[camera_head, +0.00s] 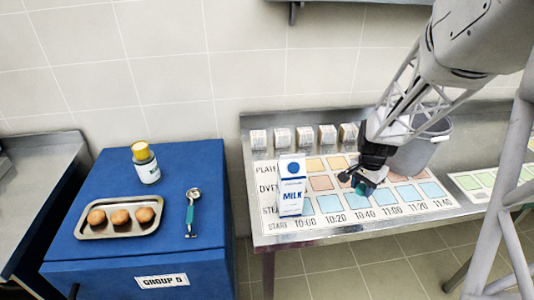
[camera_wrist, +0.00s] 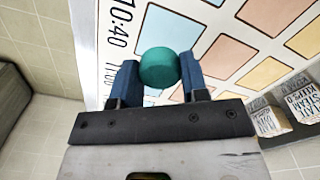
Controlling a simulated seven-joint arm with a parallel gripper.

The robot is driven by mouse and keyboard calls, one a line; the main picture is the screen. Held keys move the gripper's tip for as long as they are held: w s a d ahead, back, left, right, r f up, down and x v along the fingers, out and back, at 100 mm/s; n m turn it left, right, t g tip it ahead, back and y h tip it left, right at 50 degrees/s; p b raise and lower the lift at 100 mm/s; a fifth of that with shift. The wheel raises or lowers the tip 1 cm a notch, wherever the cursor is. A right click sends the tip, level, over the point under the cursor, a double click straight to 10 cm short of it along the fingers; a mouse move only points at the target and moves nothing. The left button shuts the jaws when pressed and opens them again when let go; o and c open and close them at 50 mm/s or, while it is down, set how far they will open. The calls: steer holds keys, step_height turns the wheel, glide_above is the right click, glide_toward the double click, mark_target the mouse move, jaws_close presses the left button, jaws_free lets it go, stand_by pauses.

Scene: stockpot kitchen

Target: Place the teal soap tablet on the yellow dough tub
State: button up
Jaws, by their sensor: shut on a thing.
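The teal soap tablet (camera_wrist: 158,67) is rounded and sits between the two blue fingertips of my gripper (camera_wrist: 160,76) in the wrist view. My gripper is shut on it. In the head view my gripper (camera_head: 366,181) is over the schedule board, beside the milk carton, with a bit of teal showing at its tips.
The milk carton (camera_head: 292,185) stands just left of my gripper. A grey pot (camera_head: 417,155) is behind it at right. A tray (camera_head: 95,230) of three buns and a teal-handled scoop (camera_head: 192,212) lie on the blue cabinet (camera_head: 205,160). Small printed blocks (camera_head: 304,137) line the back.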

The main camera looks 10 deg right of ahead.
mark_target(362, 187)
step_height(362, 187, up, 19)
steer(key=w+a+n, duration=0.3)
steer(key=w+a, duration=0.1)
steer(key=a, duration=0.6)
steer(key=w+a+n, duration=0.3)
steer(key=w+a, duration=0.2)
steer(key=a, duration=0.4)
steer(key=w+a+n, duration=0.3)
steer(key=w+a, duration=0.1)
steer(key=a, duration=0.6)
steer(key=s+a+n, duration=0.3)
steer(key=a+n, duration=0.4)
steer(key=a, duration=2.5)
steer(key=shift+f, duration=2.9)
